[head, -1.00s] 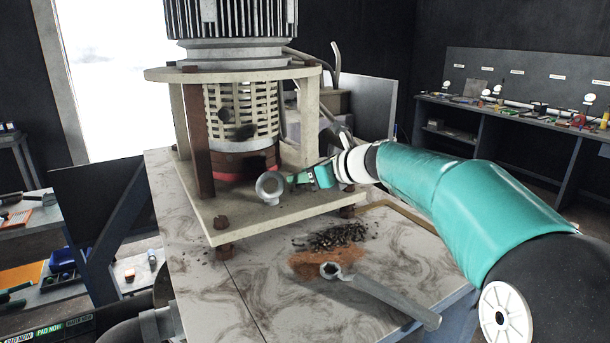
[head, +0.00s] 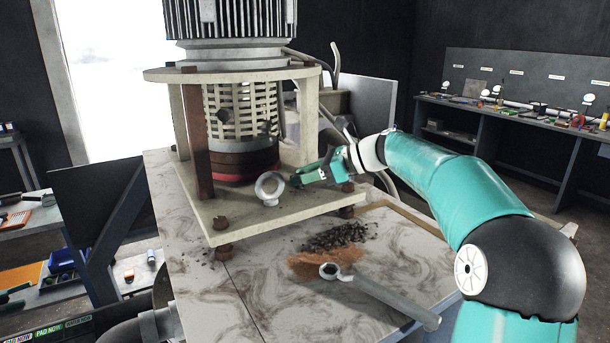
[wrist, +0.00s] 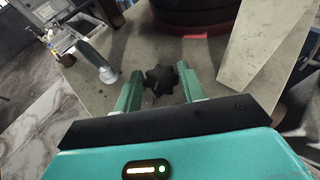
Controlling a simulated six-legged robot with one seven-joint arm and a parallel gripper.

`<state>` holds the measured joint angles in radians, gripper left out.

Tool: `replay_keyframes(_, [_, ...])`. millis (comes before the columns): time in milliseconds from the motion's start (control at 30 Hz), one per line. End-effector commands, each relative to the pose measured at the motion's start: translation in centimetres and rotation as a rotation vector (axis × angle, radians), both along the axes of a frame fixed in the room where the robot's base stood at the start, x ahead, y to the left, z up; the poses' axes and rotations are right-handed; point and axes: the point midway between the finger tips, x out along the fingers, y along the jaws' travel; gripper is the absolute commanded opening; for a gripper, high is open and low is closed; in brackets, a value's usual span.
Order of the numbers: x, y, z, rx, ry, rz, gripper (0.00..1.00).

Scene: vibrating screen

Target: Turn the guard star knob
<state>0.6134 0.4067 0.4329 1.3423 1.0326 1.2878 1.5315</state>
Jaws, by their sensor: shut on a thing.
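The guard star knob (wrist: 161,79) is black with rounded lobes and shows in the wrist view between my two fingertips, above the pale base plate (wrist: 135,40). My gripper (wrist: 160,90) is shut on it, one finger on each side. In the head view my gripper (head: 305,176) is low at the right side of the machine, near the base plate's right part. There the knob cannot be made out behind the fingers.
A grey upright ring (head: 269,188) stands on the plate just left of my gripper. A post (head: 308,125) rises close behind. A wrench (head: 380,298) and dark and rusty grains (head: 335,245) lie on the marbled table in front.

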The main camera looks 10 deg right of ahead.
Motion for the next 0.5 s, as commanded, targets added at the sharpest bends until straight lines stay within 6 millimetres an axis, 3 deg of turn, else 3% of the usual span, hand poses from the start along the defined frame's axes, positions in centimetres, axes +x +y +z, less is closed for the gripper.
replay_keyframes(500, [0.70, -0.22, -0.10, 0.001, -0.001, 0.396, 0.17])
